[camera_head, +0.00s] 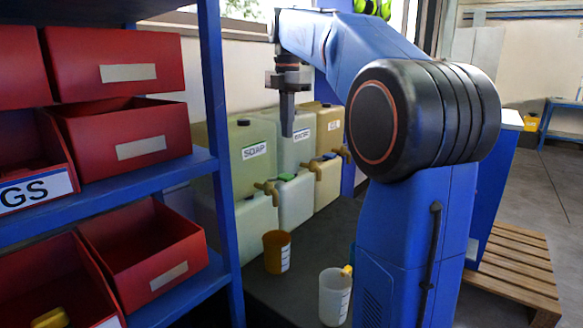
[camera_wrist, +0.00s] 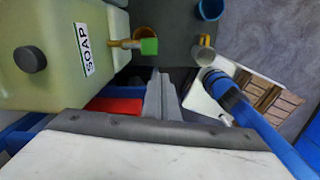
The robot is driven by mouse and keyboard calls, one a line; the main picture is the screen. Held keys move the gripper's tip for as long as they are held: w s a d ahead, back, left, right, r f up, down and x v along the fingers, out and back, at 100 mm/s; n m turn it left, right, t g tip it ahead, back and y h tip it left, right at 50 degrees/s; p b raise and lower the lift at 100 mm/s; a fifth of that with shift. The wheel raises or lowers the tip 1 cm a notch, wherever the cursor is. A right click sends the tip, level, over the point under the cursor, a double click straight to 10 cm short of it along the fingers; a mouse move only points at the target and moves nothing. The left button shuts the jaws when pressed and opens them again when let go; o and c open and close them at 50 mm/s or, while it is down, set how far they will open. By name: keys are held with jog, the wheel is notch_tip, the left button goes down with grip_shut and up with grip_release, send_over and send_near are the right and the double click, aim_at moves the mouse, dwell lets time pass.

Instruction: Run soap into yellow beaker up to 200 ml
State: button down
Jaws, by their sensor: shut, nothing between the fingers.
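The yellow beaker (camera_head: 275,257), orange-yellow with white marks, stands upright on the dark bench, below the soap tap in the head view. Its fill level cannot be made out. In the wrist view the beaker (camera_wrist: 142,31) is partly hidden by the tap. The soap container (camera_head: 250,160) is pale yellow-green with a "SOAP" label; it also shows in the wrist view (camera_wrist: 50,60). Its brass tap (camera_head: 266,188) has a green handle (camera_wrist: 149,46). My gripper (camera_head: 287,133) is shut and empty, pointing down beside the containers, apart from the handle. The wrist view shows its fingers (camera_wrist: 158,76) together.
A grey-white container (camera_head: 292,140) and a yellowish one (camera_head: 328,125) stand beyond the soap, with their own taps. A white beaker (camera_head: 334,300) stands in front. A blue beaker (camera_wrist: 210,9) shows in the wrist view. A blue shelf (camera_head: 190,165) with red bins is at left.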

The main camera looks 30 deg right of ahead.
aim_at(290, 178)
jog(key=shift+w+d+r+n, duration=0.25)
jog(key=shift+w+d+n, duration=0.1)
jog(key=shift+w+d, duration=0.1)
jog(key=shift+w+d+r+n, duration=0.25)
jog(key=shift+w+d+n, duration=0.1)
jog(key=shift+w+d, duration=0.1)
jog(key=shift+f, duration=0.1)
notch_tip(290, 178, down, 14)
jog(key=shift+r, duration=0.1)
dwell(0.5)
jog(key=shift+s+d+f+t+y, duration=0.15)
jog(key=shift+s+f+t, duration=0.25)
jog(key=shift+f, duration=0.5)
jog(key=shift+s+d+f+t+y, duration=0.1)
jog(key=shift+s+f+t+y, duration=0.2)
jog(key=shift+f, duration=0.55)
jog(key=shift+s+d+f+t+y, duration=0.1)
jog(key=shift+s+f+t, duration=0.3)
jog(key=shift+f, duration=0.65)
dwell(3.0)
